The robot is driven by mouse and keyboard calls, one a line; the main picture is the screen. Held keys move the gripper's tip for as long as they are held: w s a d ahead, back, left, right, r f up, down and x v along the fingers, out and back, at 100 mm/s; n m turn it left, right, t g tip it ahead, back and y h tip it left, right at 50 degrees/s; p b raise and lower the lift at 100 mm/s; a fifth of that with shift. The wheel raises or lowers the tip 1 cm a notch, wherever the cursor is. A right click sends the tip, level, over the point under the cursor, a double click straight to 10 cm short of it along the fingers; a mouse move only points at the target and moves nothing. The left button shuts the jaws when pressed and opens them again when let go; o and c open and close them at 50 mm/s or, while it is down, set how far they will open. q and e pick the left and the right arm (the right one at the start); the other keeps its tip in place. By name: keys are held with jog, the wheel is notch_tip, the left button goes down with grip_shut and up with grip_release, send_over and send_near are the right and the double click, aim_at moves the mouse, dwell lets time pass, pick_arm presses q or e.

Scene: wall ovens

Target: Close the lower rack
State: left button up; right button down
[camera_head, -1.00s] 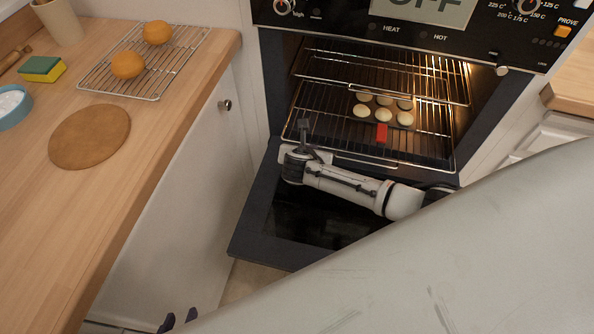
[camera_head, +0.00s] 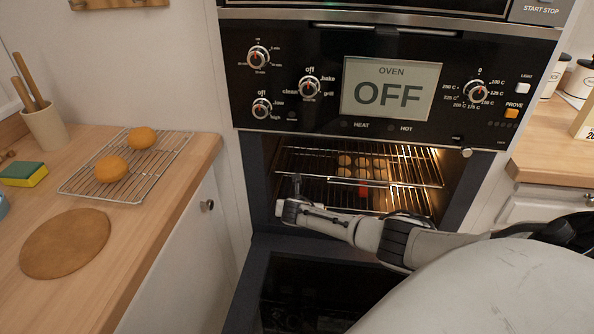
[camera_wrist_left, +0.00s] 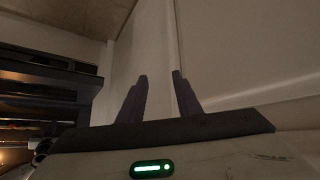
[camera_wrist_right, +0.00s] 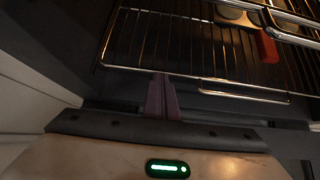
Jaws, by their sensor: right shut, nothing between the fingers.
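The lower rack (camera_head: 325,194) is inside the open oven, with its front edge mostly behind my right arm in the head view. In the right wrist view the lower rack (camera_wrist_right: 190,50) shows its wires and front bar. My right gripper (camera_wrist_right: 164,78) is shut and empty, its fingertips at the rack's front edge; I cannot tell whether they touch. It also shows in the head view (camera_head: 297,182) at the oven's left side. My left gripper (camera_wrist_left: 160,75) is open and empty, facing a pale panel, and is out of the head view.
The upper rack (camera_head: 300,160) is above the lower one. Several pale round pieces (camera_head: 362,163) and a red block (camera_head: 363,191) are in the oven. The oven door (camera_head: 250,290) hangs open below. A counter (camera_head: 120,240) with oranges on a wire rack (camera_head: 150,172) stands left.

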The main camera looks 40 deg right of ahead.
jog(key=shift+d+r, duration=0.3)
jog(key=shift+d, duration=0.1)
jog(key=s+a+r+p, duration=0.5)
jog(key=s+a+r, duration=0.1)
jog(key=a, duration=0.3)
jog(key=shift+s+a+p, duration=0.4)
jog(key=shift+s, duration=0.1)
jog(key=shift+r, duration=0.1)
